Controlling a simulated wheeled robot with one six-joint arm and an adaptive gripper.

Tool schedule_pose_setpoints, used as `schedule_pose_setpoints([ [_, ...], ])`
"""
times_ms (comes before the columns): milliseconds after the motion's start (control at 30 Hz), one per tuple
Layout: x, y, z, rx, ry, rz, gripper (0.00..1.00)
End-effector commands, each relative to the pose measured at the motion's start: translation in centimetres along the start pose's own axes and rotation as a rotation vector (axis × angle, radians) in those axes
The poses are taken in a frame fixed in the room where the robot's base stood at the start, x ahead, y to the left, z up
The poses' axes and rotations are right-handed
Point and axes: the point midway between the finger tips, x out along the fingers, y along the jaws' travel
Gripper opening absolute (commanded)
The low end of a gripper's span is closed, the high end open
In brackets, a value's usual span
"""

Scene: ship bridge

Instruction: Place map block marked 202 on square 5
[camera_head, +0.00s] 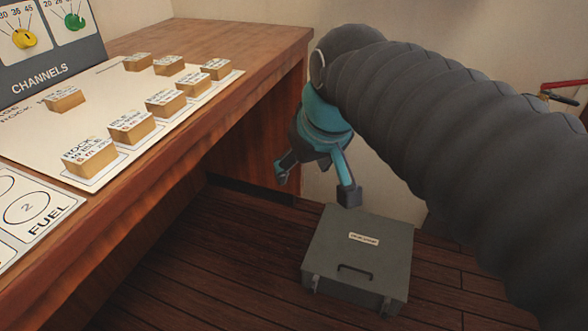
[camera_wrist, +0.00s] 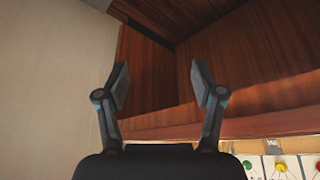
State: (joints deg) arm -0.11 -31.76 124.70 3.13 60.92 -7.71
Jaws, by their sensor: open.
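Several wooden map blocks with printed white tops stand on a white chart sheet (camera_head: 60,120) on the wooden desk in the head view. The nearest block (camera_head: 92,165) reads something like "ROCK to ISLE". Another block (camera_head: 65,99) sits apart, further left, and others form a row towards the desk's right edge. The print is too small to tell which is 202. I cannot make out square 5. My gripper (camera_head: 316,183) is open and empty, off the desk's right side, above a grey case. In the wrist view, its fingers (camera_wrist: 162,82) are spread with nothing between them.
The grey case (camera_head: 335,250) with a handle lies on the dark plank floor. The wooden desk (camera_head: 215,135) has a raised edge beside my gripper. A CHANNELS panel (camera_head: 50,75) with coloured knobs stands at the upper left. A FUEL card (camera_head: 45,212) lies nearer.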

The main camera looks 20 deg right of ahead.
Motion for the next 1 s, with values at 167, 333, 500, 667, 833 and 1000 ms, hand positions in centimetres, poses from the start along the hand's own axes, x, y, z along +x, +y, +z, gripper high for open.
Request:
schedule_pose_setpoints([
  [167, 3.2, 0.2, 6.5, 0.073, 0.022, 0.035, 0.68],
  [333, 4.9, 0.3, 9.3, 0.104, 0.033, 0.049, 0.68],
  [500, 5.2, 0.3, 9.7, 0.111, 0.033, 0.051, 0.68],
  [667, 5.2, 0.3, 9.7, 0.11, 0.033, 0.051, 0.68],
  [833, 5.2, 0.3, 9.7, 0.11, 0.032, 0.051, 0.68],
  [1000, 5.2, 0.3, 9.7, 0.11, 0.032, 0.051, 0.68],
])
